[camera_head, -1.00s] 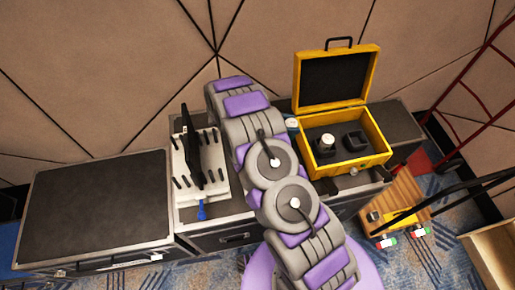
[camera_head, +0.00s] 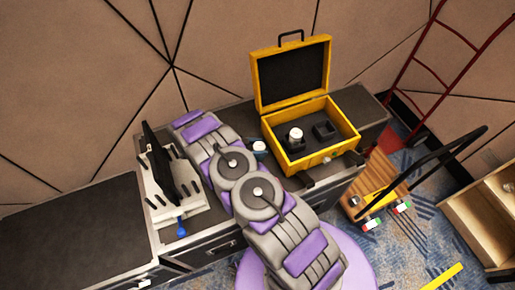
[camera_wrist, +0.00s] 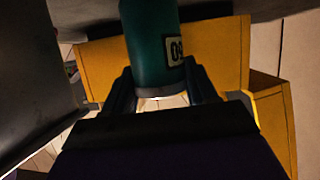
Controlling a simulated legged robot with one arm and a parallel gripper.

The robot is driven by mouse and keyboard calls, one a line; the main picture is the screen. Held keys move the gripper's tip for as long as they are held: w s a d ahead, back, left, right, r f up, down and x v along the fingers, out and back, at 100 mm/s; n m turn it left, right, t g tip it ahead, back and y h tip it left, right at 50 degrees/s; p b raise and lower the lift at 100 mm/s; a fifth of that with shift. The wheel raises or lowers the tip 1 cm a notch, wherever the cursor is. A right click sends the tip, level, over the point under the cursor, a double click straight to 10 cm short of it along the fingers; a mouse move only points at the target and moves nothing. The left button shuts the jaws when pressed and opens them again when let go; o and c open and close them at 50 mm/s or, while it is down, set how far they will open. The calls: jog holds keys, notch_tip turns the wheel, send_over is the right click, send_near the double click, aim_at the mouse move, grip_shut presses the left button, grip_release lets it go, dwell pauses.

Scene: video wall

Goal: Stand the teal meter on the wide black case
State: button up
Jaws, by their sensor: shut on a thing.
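The teal meter (camera_wrist: 150,45) is a dark teal cylinder with a white number label and a pale lower rim. In the wrist view it stands between the two fingers of my gripper (camera_wrist: 160,88), which is shut on it. A wide black case (camera_head: 65,240) with a flat, bare top lies at the lower left of the head view, partly cut off by the frame.
An open yellow case (camera_head: 338,150) holding a white-topped item (camera_head: 296,134) stands on the dark cases at the back. A white panel with a black upright screen (camera_head: 170,165) stands left of my arm. A wooden cart (camera_head: 375,190) and red ladder-like frame (camera_head: 430,70) are right.

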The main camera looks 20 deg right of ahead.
jog(key=shift+f, duration=0.25)
jog(key=shift+a, duration=0.35)
jog(key=o, duration=0.7)
jog(key=shift+a, duration=0.1)
jog(key=shift+o, duration=1)
jog(key=shift+d, duration=0.2)
jog(key=shift+d, duration=0.1)
